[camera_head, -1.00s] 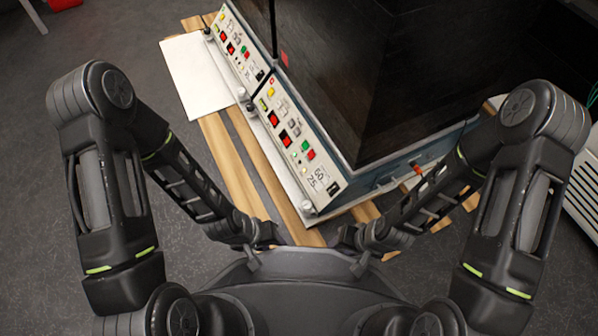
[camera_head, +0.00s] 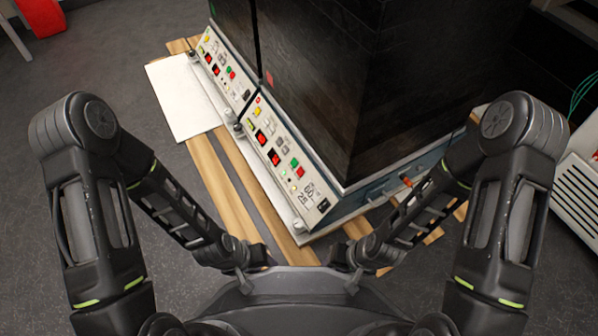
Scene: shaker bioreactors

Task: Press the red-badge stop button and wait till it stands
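Two dark shaker units with sloping control panels stand side by side. A red badge (camera_head: 269,78) sits on the near unit's dark housing, at its upper left edge. Below it, the near panel (camera_head: 283,150) has a red button (camera_head: 300,171) beside a green button (camera_head: 294,162), plus red displays and a small lit lamp. The far panel (camera_head: 221,67) has a similar red button (camera_head: 233,75); a green mark (camera_head: 213,9) shows above it. My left gripper (camera_head: 244,284) and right gripper (camera_head: 352,284) are low, in front of my body, apart from both panels. Their finger gaps are too small to tell.
The units stand on a slatted wooden base (camera_head: 218,185). A white board (camera_head: 184,100) lies at the left. An orange-tipped fitting (camera_head: 406,181) sticks out of the near unit's right side. A white vented cabinet (camera_head: 580,190) stands at the right.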

